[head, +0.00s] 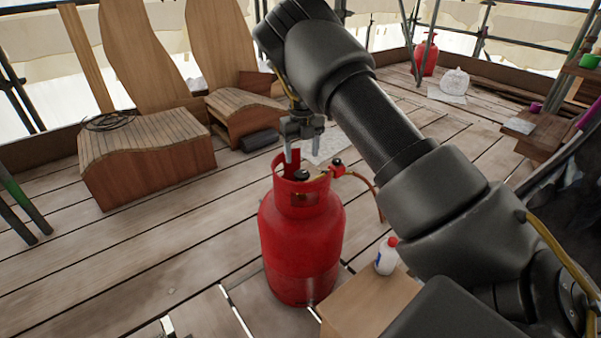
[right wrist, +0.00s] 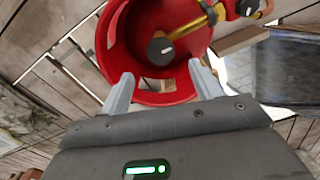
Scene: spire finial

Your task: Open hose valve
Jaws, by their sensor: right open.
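A red gas cylinder (head: 300,245) stands upright on the plank floor in the head view. Inside its collar is a black round knob (head: 301,176), also seen in the right wrist view (right wrist: 160,49) at the end of a brass fitting (right wrist: 188,27). A red fitting with a black top (head: 338,169) sits at the right of the collar, with an orange hose leaving it; it shows at the top of the wrist view (right wrist: 247,8). My right gripper (head: 303,153) is open and empty just above the collar, its fingers (right wrist: 163,88) apart from both knobs. My left gripper is out of view.
A small wooden stand (head: 368,303) with a white red-capped bottle (head: 387,256) is beside the cylinder at right. Wooden loungers (head: 145,160) stand at left. A second red cylinder (head: 426,56) is far back.

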